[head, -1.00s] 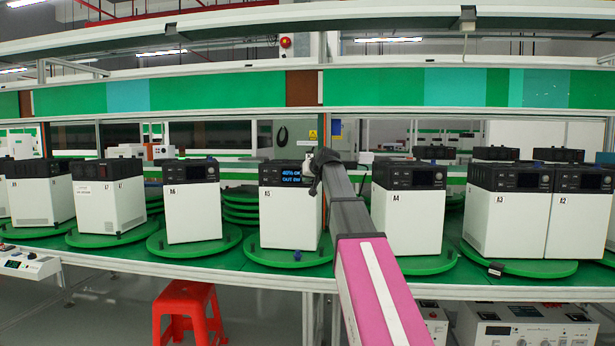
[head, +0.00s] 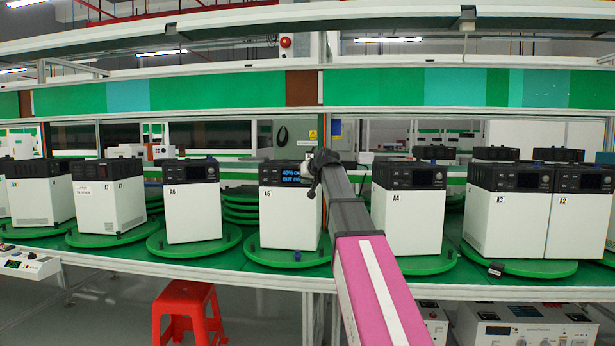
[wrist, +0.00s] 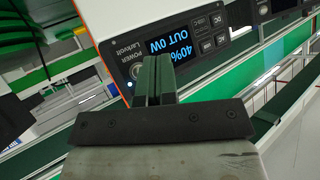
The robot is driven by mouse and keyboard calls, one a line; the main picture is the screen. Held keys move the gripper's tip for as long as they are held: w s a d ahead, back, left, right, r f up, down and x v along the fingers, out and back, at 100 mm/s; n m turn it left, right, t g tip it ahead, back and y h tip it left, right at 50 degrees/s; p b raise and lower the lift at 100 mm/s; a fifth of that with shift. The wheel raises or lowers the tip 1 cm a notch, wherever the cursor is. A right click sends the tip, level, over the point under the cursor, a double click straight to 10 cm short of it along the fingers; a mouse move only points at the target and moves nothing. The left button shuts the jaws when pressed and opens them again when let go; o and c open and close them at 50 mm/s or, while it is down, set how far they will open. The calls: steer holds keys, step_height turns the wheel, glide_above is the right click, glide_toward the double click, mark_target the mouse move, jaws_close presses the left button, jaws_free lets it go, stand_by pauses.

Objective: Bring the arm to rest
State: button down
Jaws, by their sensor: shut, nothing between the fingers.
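My arm reaches from the bottom right of the head view up to the unit labelled A5 (head: 289,218), a white box with a black top panel. My gripper (head: 318,170) is at the right side of that panel, small and partly hidden by my own wrist. In the wrist view, my gripper's two fingers (wrist: 155,72) are shut together with nothing between them. They are in front of the unit's panel, close to a round button beside the lit display (wrist: 180,48), which reads 40% and OUT 0W. Whether the fingertips touch the panel I cannot tell.
Unit A4 (head: 408,215) stands to the right and unit A6 (head: 192,210) to the left, each on a green turntable. A long shelf with green panels (head: 420,88) runs above. A red stool (head: 187,308) stands below the bench front.

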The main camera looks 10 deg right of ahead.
steer(key=shift+f, duration=0.1)
steer(key=s+f+g+h, duration=0.1)
steer(key=s+f+g, duration=0.35)
steer(key=f, duration=1.25)
steer(key=s+f+g+h, duration=0.1)
steer(key=s+f, duration=0.7)
steer(key=f, duration=1)
steer(key=s+f+m+g+h, duration=0.1)
steer(key=s+f+g, duration=0.5)
steer(key=s+f, duration=1.6)
steer(key=shift+s+f+h, duration=0.3)
steer(key=shift+f+h, duration=0.1)
steer(key=shift+h, duration=0.2)
